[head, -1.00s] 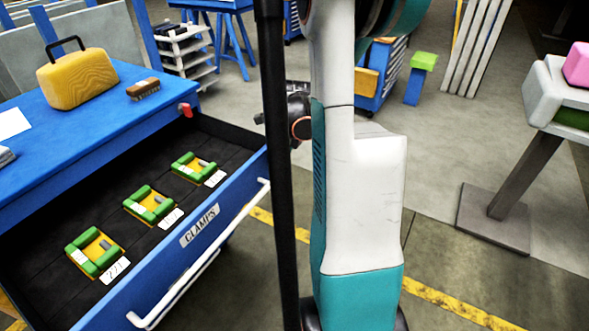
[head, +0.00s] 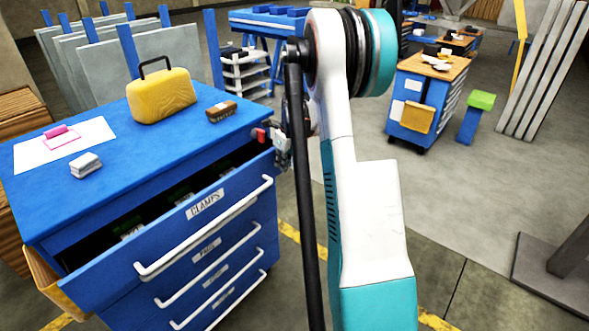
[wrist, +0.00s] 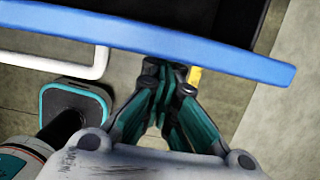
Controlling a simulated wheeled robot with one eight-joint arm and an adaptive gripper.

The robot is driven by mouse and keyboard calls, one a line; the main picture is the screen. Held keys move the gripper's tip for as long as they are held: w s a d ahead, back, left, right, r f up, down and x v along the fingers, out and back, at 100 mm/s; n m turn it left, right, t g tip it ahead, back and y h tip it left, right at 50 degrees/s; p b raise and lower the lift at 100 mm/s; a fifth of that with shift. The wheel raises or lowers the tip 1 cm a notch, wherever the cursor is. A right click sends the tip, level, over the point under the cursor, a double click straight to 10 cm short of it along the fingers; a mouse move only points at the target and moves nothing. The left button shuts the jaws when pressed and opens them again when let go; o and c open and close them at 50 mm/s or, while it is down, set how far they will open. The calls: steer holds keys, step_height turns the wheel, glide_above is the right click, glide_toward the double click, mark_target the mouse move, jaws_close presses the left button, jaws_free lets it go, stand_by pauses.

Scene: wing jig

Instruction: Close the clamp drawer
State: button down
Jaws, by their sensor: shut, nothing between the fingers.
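The clamp drawer (head: 160,234), labelled CLAMPS, is the top drawer of the blue cabinet (head: 262,228). It stands partly open, with a dark gap behind its front and clamps dimly visible inside. A white handle (head: 200,229) runs along its front. In the wrist view the drawer front (wrist: 200,59) is a blue band across the top. My gripper (wrist: 168,70) has its fingers together and empty, tips at the outer side of that band; I cannot tell whether they touch. In the head view my gripper (head: 283,146) is near the drawer's right end, partly hidden by my arm.
On the cabinet top are a yellow case (head: 162,96), a brush (head: 221,112), a white sheet (head: 60,143) and a small grey-white block (head: 86,165). A red piece (head: 259,134) is at the top's right corner. Open floor lies right of my arm.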

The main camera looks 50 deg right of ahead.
mark_target(272, 157)
steer(key=shift+w+a, duration=0.15)
steer(key=shift+w, duration=2.3)
